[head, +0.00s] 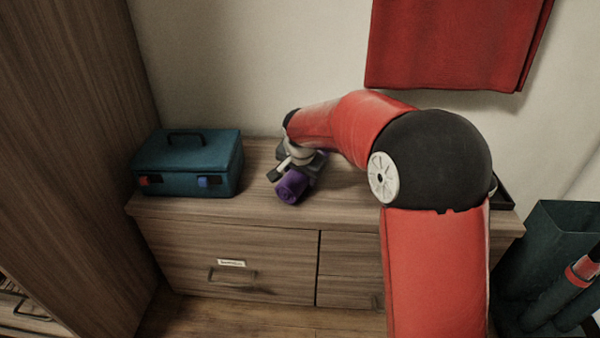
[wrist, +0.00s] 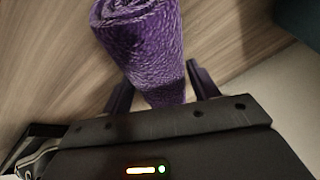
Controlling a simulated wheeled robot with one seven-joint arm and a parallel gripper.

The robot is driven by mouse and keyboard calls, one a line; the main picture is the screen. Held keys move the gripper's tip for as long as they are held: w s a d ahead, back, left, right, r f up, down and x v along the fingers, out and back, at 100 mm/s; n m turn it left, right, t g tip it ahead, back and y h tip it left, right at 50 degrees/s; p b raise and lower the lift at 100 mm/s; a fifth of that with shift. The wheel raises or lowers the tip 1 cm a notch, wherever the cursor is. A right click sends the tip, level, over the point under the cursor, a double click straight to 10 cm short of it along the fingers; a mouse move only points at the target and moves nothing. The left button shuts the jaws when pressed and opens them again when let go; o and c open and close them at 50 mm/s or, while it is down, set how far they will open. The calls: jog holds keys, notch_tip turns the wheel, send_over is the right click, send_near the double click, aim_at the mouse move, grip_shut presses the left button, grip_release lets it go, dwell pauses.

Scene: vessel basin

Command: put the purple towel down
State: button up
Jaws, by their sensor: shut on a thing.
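The purple towel (head: 292,186) is a rolled bundle at the top of the wooden drawer cabinet (head: 225,208). It also shows in the wrist view (wrist: 143,40), with its spiral end toward the top. My gripper (head: 283,172) is shut on the towel, and in the wrist view a dark finger stands on each side of the roll (wrist: 160,88). The towel is at or very close to the cabinet top; I cannot tell whether it touches. My arm hides part of the cabinet top behind and to the right of the towel.
A teal toolbox (head: 188,162) stands on the cabinet top to the left of the towel. A red cloth (head: 455,45) hangs on the wall above. A dark tray edge (head: 503,194) shows at the cabinet's right end. A dark green bin (head: 555,240) stands at the right.

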jog(key=o, duration=1)
jog(key=shift+o, duration=0.2)
jog(key=p+v, duration=0.2)
jog(key=v, duration=1)
jog(key=s+d+r+n, duration=0.2)
jog(key=s+d+r, duration=0.2)
jog(key=s+d, duration=0.75)
jog(key=s+d+f+n, duration=0.1)
jog(key=s+d+f, duration=0.1)
jog(key=s, duration=0.6)
jog(key=s+d+f+n, duration=0.2)
jog(key=s+d+f, duration=0.1)
jog(key=s, duration=0.6)
jog(key=shift+d, duration=0.75)
